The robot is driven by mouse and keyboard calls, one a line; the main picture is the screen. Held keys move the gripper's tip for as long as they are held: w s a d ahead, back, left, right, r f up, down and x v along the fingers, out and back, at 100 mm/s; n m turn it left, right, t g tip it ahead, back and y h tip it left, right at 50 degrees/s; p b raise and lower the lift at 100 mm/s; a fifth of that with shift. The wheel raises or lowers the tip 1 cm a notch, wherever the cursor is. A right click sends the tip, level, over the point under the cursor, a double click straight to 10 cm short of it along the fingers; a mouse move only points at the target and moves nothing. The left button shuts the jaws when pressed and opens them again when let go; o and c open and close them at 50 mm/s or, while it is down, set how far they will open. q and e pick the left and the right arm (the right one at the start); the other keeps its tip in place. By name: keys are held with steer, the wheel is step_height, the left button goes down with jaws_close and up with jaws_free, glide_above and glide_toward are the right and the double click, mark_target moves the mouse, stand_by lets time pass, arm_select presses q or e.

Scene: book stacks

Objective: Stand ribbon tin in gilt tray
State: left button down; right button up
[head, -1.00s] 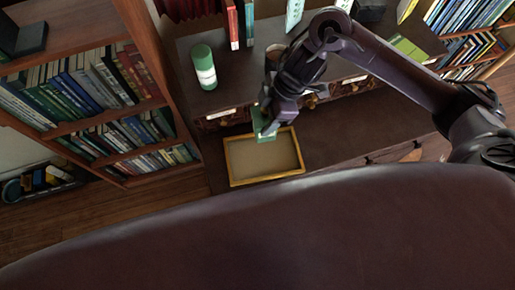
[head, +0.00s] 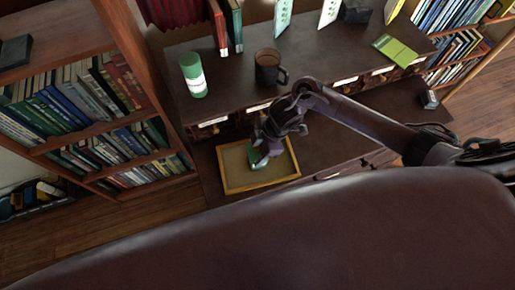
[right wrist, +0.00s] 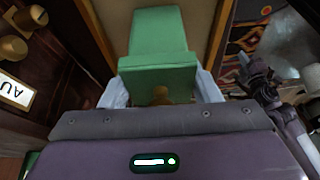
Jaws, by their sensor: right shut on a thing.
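The ribbon tin is a green box (right wrist: 158,35) with a wider lid end, held between the fingers of my right gripper (right wrist: 160,92) in the right wrist view. In the head view only a small green part of the tin (head: 256,161) shows below my right gripper (head: 262,148). The gilt tray (head: 231,191) is a shallow rectangle with a gold rim and a tan floor. My left gripper is not in view.
A green and white cylinder (head: 193,75) and a dark mug (head: 268,68) stand on the raised shelf behind the tray. Small drawers (head: 213,127) line the front below it. Bookcases (head: 90,100) stand at the left.

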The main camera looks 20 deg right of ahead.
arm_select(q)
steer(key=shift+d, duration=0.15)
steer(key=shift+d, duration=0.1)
arm_select(e)
steer(key=shift+f, duration=0.2)
steer(key=o, duration=1.3)
steer(key=shift+c, duration=0.2)
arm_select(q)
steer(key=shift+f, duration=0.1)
arm_select(e)
steer(key=shift+d+r, duration=0.1)
steer(key=shift+r, duration=0.35)
steer(key=v, duration=1.1)
steer(key=shift+r, duration=0.25)
